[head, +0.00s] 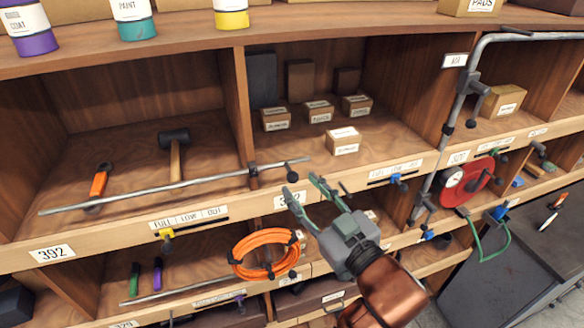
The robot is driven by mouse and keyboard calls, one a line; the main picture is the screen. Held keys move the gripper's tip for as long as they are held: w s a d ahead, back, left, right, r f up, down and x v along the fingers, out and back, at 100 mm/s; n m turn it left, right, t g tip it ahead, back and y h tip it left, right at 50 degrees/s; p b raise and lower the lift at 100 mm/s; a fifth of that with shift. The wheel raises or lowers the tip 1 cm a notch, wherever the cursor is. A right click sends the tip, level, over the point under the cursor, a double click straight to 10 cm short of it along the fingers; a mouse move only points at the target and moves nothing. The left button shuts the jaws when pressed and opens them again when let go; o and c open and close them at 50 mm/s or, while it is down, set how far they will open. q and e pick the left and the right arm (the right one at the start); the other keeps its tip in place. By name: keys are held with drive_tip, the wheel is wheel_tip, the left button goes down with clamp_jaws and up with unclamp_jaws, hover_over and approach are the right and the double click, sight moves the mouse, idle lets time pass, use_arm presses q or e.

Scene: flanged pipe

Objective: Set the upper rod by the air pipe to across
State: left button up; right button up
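A grey air pipe (461,98) runs down the shelf front at the right, beneath a small sign that seems to read AIR (455,60). A dark upper rod (470,84) sits on the pipe's upper part and seems to run along it, with dark knobs near its lower end. Its exact angle is hard to tell. Another dark fitting shows lower on the pipe. My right gripper (301,184) is open and empty, left of the pipe, its fingers pointing up and left in front of the shelf edge. It is apart from the rod. My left gripper is not in view.
A long grey bar (150,190) crosses the left shelf front, ending near my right gripper. An orange hose coil (262,256) hangs below. A red reel (466,184) and green hose (490,250) are right of the pipe. Small boxes (343,141) stand on the middle shelf.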

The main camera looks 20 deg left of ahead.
sight(296, 181)
drive_tip(key=x, duration=0.5)
drive_tip(key=shift+a, duration=0.15)
drive_tip(key=shift+w, duration=0.1)
drive_tip(key=shift+c, duration=0.5)
clamp_jaws()
